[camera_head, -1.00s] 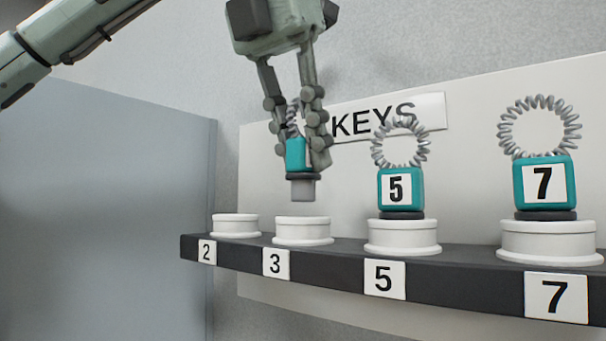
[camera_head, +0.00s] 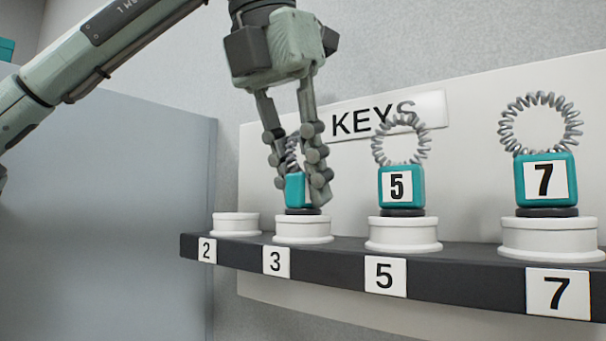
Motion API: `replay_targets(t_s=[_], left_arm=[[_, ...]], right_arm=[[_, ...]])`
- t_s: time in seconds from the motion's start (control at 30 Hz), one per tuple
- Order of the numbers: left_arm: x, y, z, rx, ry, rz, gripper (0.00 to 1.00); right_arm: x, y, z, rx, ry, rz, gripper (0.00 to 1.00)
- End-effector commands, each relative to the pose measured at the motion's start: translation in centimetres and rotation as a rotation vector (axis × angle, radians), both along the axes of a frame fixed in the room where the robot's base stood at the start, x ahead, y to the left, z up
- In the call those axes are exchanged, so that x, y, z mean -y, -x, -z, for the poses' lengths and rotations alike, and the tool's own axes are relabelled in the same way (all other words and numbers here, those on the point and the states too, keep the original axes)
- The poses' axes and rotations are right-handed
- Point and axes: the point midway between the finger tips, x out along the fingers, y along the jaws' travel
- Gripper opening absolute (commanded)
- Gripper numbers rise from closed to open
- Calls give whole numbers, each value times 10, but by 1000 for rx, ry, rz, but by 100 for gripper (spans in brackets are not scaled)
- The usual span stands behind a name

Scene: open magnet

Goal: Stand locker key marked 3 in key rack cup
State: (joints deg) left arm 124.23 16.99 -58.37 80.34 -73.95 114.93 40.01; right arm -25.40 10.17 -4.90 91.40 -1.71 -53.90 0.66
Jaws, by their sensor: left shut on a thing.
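My left gripper (camera_head: 298,200) is shut on a teal locker key (camera_head: 294,188) with a grey coil ring. The fingers hide most of the key's face, so its number cannot be read. The key is upright in the white cup marked 3 (camera_head: 303,231), its dark collar at the cup's rim and its grey lower end out of sight inside. The label 3 (camera_head: 276,262) is on the shelf edge below this cup. My right gripper is not in view.
The dark shelf (camera_head: 335,258) also holds an empty-looking cup 2 (camera_head: 236,225) to the left. Key 5 (camera_head: 402,187) and key 7 (camera_head: 546,181) stand in their cups to the right. A KEYS sign (camera_head: 430,112) is on the backboard behind. A grey panel (camera_head: 110,220) stands at left.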

Motion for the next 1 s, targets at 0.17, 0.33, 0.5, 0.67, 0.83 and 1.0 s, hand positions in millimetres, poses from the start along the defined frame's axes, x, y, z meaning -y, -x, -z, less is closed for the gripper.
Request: replay_targets(t_s=[0.17, 0.33, 0.5, 0.67, 0.83, 1.0], left_arm=[[0, 0, 0, 0, 0, 0, 38], [0, 0, 0, 0, 0, 0, 39], [0, 0, 0, 0, 0, 0, 39], [0, 0, -3, 0, 0, 0, 39], [-4, 5, -21, 5, 2, -3, 39], [-13, 18, -59, 6, 3, -5, 39]], right_arm=[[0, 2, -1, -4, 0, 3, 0], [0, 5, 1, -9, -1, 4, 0], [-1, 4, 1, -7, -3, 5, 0], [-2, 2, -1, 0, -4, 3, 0], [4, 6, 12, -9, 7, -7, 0], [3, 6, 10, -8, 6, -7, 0]])
